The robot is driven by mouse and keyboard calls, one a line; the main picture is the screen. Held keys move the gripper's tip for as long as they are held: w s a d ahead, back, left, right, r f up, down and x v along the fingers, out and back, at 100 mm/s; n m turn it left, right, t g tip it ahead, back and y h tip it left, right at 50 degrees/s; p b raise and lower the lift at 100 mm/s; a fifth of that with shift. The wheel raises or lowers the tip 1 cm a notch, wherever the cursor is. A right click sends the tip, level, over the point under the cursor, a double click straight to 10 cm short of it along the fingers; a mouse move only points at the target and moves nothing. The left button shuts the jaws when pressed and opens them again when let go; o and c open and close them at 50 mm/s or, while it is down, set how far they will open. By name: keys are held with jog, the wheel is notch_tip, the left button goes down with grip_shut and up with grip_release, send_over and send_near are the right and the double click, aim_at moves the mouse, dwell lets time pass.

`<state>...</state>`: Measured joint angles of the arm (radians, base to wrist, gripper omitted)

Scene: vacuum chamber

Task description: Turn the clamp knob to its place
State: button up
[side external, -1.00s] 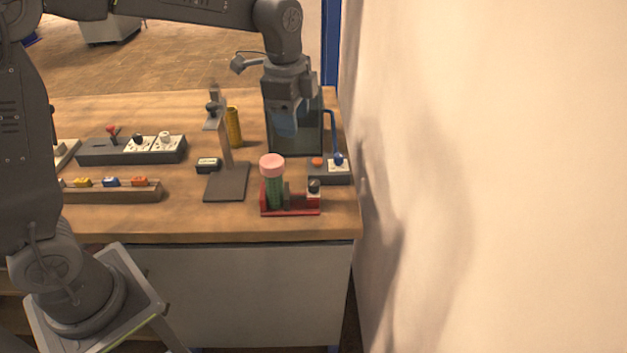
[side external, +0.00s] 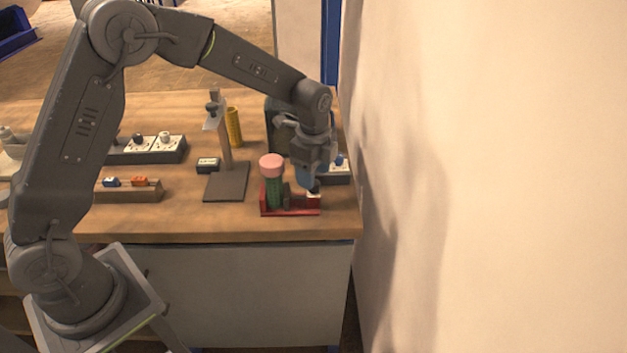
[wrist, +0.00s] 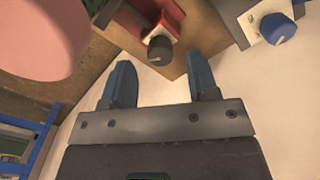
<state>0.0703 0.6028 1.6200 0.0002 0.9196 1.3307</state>
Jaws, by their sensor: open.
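The clamp knob, dark with a pale pointer mark, shows in the wrist view (wrist: 160,49) just beyond my fingertips, and partly in the side view (side external: 315,189). It sits on the right end of a red clamp base (side external: 291,212), which holds a green cylinder with a pink top (side external: 271,160). My gripper (side external: 309,184) is directly above the knob, pointing down. In the wrist view its two blue fingers (wrist: 163,82) are spread apart with nothing between them. I cannot tell from the side view how far the fingertips are from the knob.
A box with a blue knob (wrist: 277,29) is close to the right of the clamp. A stand with a dark base plate (side external: 226,182) is to the left. The wall (side external: 480,180) rises close beside the table's right edge. The tabletop's front strip (side external: 200,222) is clear.

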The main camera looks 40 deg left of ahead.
jog(key=shift+f, duration=1.45)
jog(key=c, duration=0.9)
